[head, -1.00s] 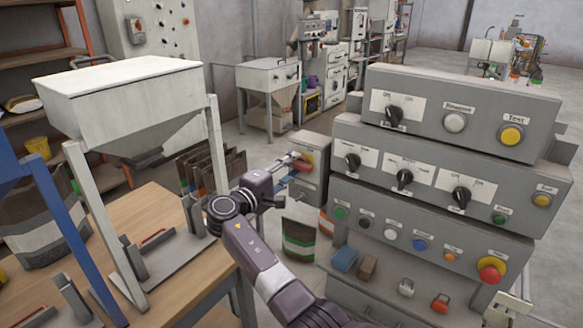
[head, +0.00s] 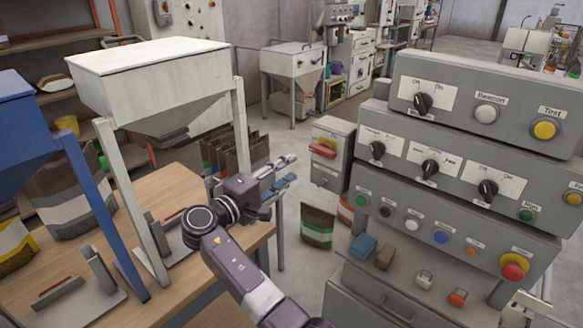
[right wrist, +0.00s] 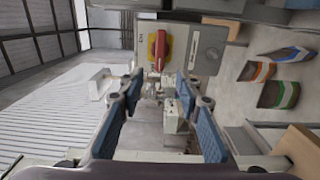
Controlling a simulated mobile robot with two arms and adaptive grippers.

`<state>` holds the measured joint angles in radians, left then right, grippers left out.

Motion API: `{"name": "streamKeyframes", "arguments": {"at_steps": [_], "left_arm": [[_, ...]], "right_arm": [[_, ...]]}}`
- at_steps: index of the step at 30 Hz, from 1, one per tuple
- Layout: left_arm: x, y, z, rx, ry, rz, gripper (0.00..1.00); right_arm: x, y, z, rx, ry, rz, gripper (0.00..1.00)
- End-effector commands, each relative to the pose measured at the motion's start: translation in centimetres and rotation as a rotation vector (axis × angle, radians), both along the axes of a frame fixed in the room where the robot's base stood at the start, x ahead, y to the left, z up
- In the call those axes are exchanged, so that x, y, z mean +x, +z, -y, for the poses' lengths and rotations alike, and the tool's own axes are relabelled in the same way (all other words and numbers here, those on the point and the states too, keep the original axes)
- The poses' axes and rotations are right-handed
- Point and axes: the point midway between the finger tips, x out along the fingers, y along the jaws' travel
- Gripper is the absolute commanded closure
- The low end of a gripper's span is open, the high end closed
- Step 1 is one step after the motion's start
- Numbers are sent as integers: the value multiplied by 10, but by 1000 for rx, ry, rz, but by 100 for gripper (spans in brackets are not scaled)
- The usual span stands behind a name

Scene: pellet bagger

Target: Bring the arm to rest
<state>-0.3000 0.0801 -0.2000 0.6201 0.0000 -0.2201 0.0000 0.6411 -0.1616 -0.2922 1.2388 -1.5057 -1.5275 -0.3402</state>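My right gripper (head: 288,170) is open and empty, held in the air left of the grey switch box in the head view. Its blue-padded fingers stand apart in the right wrist view (right wrist: 160,92), with nothing between the pads. The grey switch box (head: 330,170) carries a red handle (head: 321,150). In the right wrist view the red handle (right wrist: 161,50) sits on a yellow plate, ahead of the fingers and apart from them. My right arm reaches in from the bottom of the head view. My left gripper is not in view.
A stepped grey control panel (head: 455,205) with knobs and buttons stands at right. A white hopper (head: 155,85) on legs stands on the wooden table (head: 165,195) at left, beside a blue frame (head: 90,200). Bags (head: 317,228) stand on the floor behind my arm.

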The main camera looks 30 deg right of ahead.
Motion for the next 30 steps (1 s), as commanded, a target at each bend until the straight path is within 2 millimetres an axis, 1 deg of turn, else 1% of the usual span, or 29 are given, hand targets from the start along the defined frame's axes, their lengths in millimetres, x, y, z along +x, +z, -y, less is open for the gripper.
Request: {"name": "streamKeyframes", "arguments": {"at_steps": [12,14,16,17,20,21,23,24,26,27,29,30], "left_arm": [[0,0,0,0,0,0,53],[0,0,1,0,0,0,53],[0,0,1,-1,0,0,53],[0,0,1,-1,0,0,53],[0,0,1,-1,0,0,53],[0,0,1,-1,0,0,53],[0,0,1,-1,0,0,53],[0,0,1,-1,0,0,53],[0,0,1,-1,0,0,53],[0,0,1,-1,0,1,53],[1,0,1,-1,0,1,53],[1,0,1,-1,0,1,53]], "right_arm": [[0,-2,0,1,2,-3,68],[2,-9,0,5,10,-14,68],[5,-29,0,19,34,-45,68],[8,-42,0,29,51,-65,68],[13,-103,-2,83,124,-148,68],[14,-133,-4,113,157,-186,68],[11,-179,-7,165,206,-243,68],[7,-210,-10,203,235,-278,68],[-2,-256,-14,263,276,-328,68],[-10,-285,-17,304,299,-357,68],[-26,-329,-22,371,329,-400,68],[-38,-357,-25,416,346,-427,68]]}}
